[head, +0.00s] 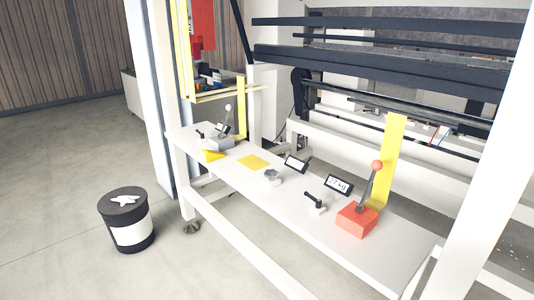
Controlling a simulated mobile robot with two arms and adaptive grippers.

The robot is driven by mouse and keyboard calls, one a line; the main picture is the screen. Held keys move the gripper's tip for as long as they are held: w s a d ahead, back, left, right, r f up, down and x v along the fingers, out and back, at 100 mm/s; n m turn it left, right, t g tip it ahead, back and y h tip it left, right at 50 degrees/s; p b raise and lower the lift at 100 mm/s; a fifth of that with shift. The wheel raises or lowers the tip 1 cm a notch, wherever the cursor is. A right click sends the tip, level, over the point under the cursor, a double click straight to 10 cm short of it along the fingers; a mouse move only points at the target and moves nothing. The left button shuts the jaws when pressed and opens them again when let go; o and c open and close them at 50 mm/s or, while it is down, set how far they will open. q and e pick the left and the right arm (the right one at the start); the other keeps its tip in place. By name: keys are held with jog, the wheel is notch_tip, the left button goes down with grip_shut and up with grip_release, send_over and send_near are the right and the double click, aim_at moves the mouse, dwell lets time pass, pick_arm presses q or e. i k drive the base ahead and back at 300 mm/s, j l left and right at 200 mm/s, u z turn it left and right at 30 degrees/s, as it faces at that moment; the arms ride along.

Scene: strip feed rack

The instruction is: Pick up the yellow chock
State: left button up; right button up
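The yellow chock (213,156) appears to be the small yellow block lying near the far left end of the white shelf (291,212), close to the front edge. It lies in front of a grey lever box (220,143). A flat yellow square (254,162) is on the shelf to the right of the chock, apart from it. Neither of my grippers is in view.
A red box with a red-knobbed lever (357,219) stands at the shelf's near right. Small displays (339,185) and a black-handled clamp (316,204) stand mid-shelf. A black-and-white bin (127,220) stands on the floor at left. Floor in front is otherwise clear.

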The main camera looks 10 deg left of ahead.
aim_at(208, 156)
jog(key=i+j+z, duration=0.2)
jog(key=j+z, duration=0.25)
jog(key=j, duration=0.15)
jog(key=j+z, duration=0.45)
jog(key=j, duration=0.2)
jog(key=j+z, duration=0.45)
jog(key=j, duration=0.25)
